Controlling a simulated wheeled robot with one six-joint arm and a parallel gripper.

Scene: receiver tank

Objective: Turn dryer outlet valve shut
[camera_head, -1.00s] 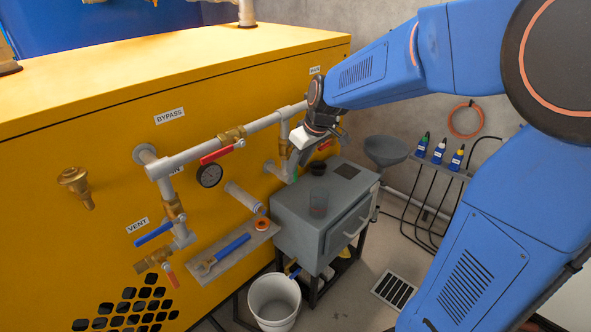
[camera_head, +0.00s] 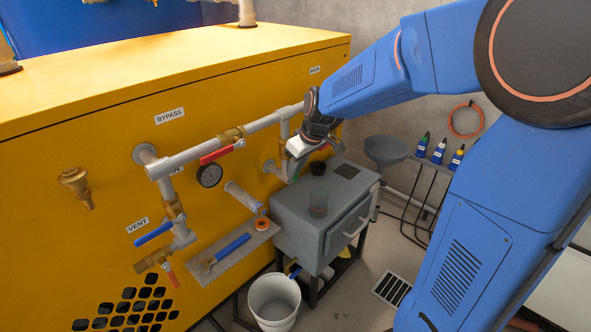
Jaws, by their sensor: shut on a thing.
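The right-hand vertical pipe carries a brass valve (camera_head: 283,148), which appears to be the dryer outlet valve. My gripper (camera_head: 298,150) is at this valve, close to the yellow cabinet. It is shut on the valve's handle, which is mostly hidden behind the gripper. The handle's exact angle cannot be told. The label above on the right is too small to read.
A red-handled bypass valve (camera_head: 222,155), a gauge (camera_head: 209,175) and a blue-handled valve (camera_head: 154,234) are to the left. A grey box (camera_head: 325,210) stands below my gripper. A white bucket (camera_head: 274,302) is on the floor.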

